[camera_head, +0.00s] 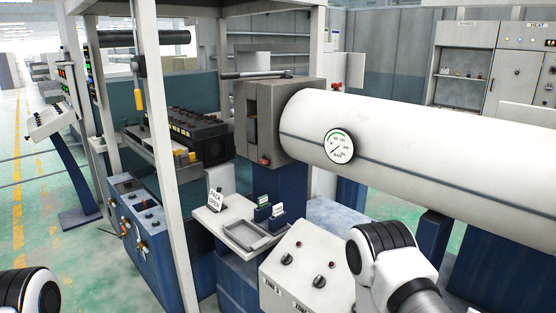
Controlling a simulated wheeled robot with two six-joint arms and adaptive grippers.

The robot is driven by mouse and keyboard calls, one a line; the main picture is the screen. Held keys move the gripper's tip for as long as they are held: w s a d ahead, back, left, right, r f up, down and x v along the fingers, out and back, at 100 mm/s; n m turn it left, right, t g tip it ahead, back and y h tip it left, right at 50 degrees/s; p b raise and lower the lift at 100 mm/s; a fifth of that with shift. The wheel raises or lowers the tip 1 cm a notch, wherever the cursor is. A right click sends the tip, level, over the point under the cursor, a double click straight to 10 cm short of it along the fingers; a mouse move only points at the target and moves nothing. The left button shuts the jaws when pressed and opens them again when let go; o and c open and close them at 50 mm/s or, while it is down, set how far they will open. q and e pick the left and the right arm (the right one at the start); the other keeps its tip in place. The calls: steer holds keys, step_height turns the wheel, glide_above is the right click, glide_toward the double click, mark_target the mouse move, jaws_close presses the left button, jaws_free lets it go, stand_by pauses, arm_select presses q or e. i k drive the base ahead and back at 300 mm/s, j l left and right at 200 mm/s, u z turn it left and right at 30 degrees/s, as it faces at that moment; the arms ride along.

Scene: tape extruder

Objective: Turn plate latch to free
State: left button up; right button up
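A grey block (259,115) sits at the left end of a large white horizontal barrel (430,140). A dark lever (256,75) lies nearly flat across the top of the block. A small red part (264,162) shows low on the block's face. No label marks either as the plate latch, so I cannot tell which it is. Only a joint of my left arm shows at the lower left corner, and links of my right arm show at the lower right in front of the control box. Neither gripper is in view.
A round gauge (339,147) is on the barrel. Below the block, a white shelf (207,220) holds a "PACK OPEN" sign (215,199) and a tray (247,235). A control box (297,262) with knobs stands in front. A white post (168,165) rises left of the block.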

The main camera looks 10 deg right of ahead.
mark_target(265, 160)
steer(key=i+j+z, duration=0.1)
steer(key=z, duration=0.35)
steer(key=i+j+z, duration=0.25)
steer(key=z, duration=0.15)
